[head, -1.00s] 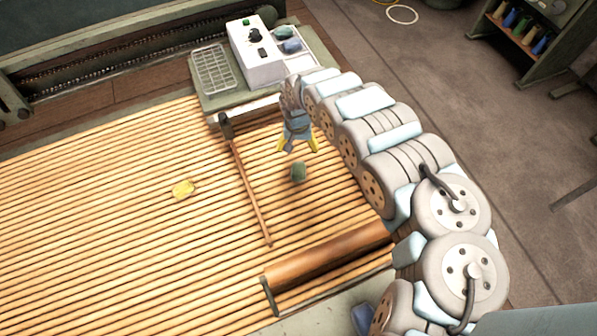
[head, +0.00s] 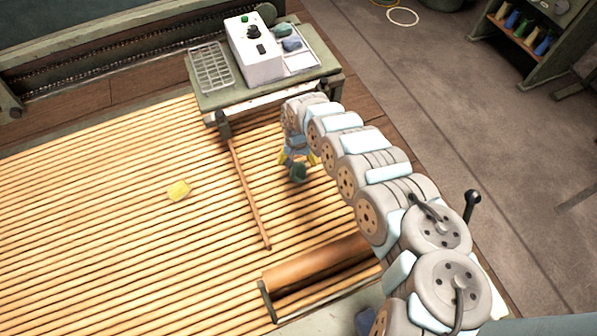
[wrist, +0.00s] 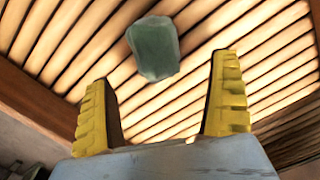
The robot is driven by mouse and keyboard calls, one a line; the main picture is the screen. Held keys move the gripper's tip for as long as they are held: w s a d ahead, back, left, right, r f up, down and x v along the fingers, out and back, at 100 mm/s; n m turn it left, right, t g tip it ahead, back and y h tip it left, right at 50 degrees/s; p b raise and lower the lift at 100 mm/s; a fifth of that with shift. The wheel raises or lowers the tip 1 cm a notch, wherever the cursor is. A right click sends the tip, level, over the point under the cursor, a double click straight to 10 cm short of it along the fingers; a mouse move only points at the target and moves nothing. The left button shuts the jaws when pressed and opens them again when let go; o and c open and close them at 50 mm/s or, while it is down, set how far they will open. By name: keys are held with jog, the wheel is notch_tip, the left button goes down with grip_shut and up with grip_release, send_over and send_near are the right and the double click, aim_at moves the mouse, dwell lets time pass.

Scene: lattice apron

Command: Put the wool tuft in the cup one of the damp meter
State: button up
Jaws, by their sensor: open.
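A dull green tuft (head: 298,174), which looks like the wool tuft, lies on the slatted apron (head: 110,215). In the wrist view the tuft (wrist: 153,48) shows just beyond the fingertips, between their lines and nearer the left finger. My gripper (head: 299,160) is open with nothing between its yellow fingers (wrist: 163,75); it hangs over the slats beside the tuft. The damp meter (head: 255,58) is a white box with a black knob on a green stand at the back.
A thin wooden rod (head: 250,195) lies left of my gripper. A wire rack (head: 211,66) sits left of the meter. A brown roller (head: 322,272) lies at the front. The left slats are largely clear.

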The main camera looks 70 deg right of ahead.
aim_at(299, 168)
jog(key=shift+s+a+f+b, duration=0.1)
jog(key=shift+f+b, duration=0.8)
jog(key=shift+f, duration=0.45)
jog(key=shift+s+a+f+b, duration=0.1)
jog(key=shift+f+b, duration=0.8)
jog(key=shift+f, duration=0.4)
jog(key=shift+d+r, duration=0.1)
jog(key=c, duration=1.1)
jog(key=shift+c, duration=0.5)
